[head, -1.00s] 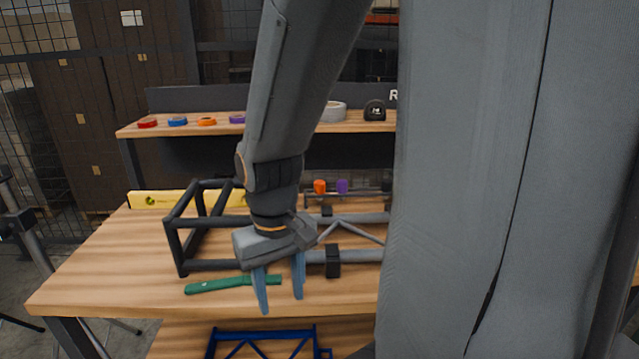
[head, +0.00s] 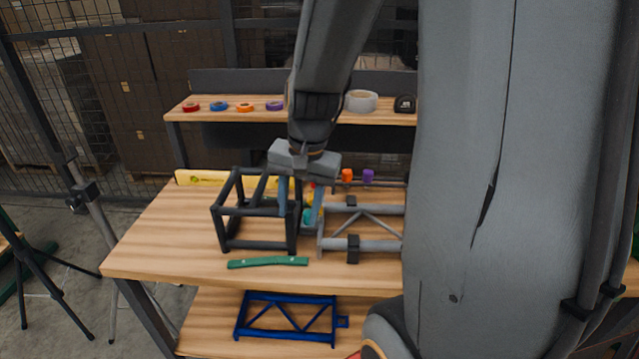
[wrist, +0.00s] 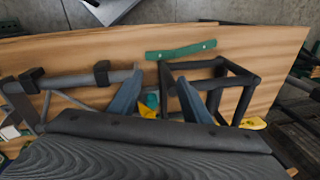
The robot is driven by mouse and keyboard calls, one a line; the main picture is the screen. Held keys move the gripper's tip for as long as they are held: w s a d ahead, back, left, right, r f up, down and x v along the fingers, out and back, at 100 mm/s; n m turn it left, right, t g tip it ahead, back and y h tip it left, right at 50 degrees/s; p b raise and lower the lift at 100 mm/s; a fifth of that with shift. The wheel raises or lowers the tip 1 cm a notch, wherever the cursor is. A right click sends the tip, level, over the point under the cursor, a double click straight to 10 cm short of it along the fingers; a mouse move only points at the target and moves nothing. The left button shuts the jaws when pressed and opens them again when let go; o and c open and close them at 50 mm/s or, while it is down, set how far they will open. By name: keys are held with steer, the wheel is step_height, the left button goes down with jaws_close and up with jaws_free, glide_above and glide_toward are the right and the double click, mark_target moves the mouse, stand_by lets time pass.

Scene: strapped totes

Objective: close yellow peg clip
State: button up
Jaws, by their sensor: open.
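My gripper (head: 299,220) is open, its two blue-grey fingers pointing down over the workbench between the black cube frame and the grey frame. It also shows at the middle of the wrist view (wrist: 160,82). A small yellow part (wrist: 147,112), perhaps the yellow peg clip, lies between the fingers in the wrist view, close to the left one. A teal part (wrist: 152,99) is beside it. In the head view the teal part (head: 307,215) and bits of yellow and red show between the fingers, mostly hidden. I cannot tell whether the clip is open, or whether a finger touches it.
The black cube frame (head: 228,211) stands close left of my fingers, the grey frame (head: 380,209) close right. A green bar (head: 268,262) lies in front. Orange (head: 347,175) and purple (head: 368,176) parts stand behind. A blue frame (head: 290,299) lies on the lower shelf.

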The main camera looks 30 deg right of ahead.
steer(key=w+d+r+m+t+y, duration=0.1)
steer(key=w+d+r+m+y, duration=0.15)
steer(key=d+m, duration=0.45)
steer(key=w+d+r+m+y, duration=0.1)
steer(key=w+d+m, duration=0.35)
steer(key=m, duration=0.45)
steer(key=shift+h, duration=0.35)
steer(key=x, duration=0.3)
steer(key=p+x, duration=0.1)
steer(key=x, duration=0.3)
steer(key=shift+s+d+f, duration=0.15)
steer(key=shift+d+f, duration=0.05)
steer(key=c, duration=1.1)
steer(key=shift+o, duration=0.2)
